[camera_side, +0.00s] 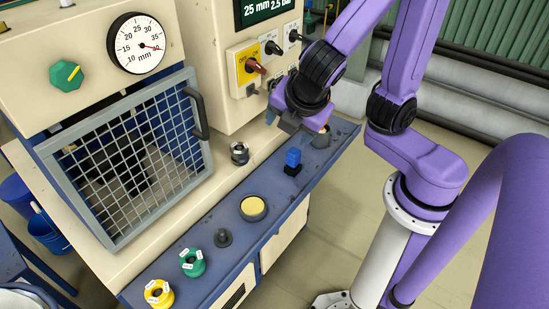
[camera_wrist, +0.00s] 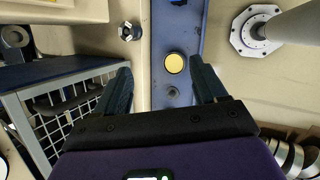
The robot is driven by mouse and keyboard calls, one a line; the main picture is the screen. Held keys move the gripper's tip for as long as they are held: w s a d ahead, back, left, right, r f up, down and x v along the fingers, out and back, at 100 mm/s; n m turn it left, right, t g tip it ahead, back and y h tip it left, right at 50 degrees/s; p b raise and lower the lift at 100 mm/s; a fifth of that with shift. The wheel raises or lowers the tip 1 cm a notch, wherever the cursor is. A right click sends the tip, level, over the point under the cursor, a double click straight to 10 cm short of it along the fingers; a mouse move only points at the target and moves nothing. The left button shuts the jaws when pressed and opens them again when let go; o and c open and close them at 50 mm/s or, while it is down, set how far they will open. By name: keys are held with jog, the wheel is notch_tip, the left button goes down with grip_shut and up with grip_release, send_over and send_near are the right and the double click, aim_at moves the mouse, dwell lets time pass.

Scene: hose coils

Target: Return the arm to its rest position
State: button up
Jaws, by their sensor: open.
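My gripper (camera_side: 300,124) hangs over the right end of the blue ledge, near the control panel, with its fingers pointing down.
A metal fitting (camera_side: 239,153) stands on the cream surface. A mesh guard (camera_side: 130,165) and a selector panel (camera_side: 247,66) are close by.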

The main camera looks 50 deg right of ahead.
jog(key=s+d+f+m+g+y, duration=0.1)
jog(key=s+d+m+g+y, duration=0.1)
jog(key=s, duration=0.3)
jog(key=s+d+f+m+g+y, duration=0.1)
jog(key=s+d+m+g, duration=0.1)
jog(key=s+m, duration=0.3)
jog(key=shift+s+d+f+g+y, duration=0.2)
jog(key=shift+s+d+g+y, duration=0.05)
jog(key=shift+s+g+y, duration=0.15)
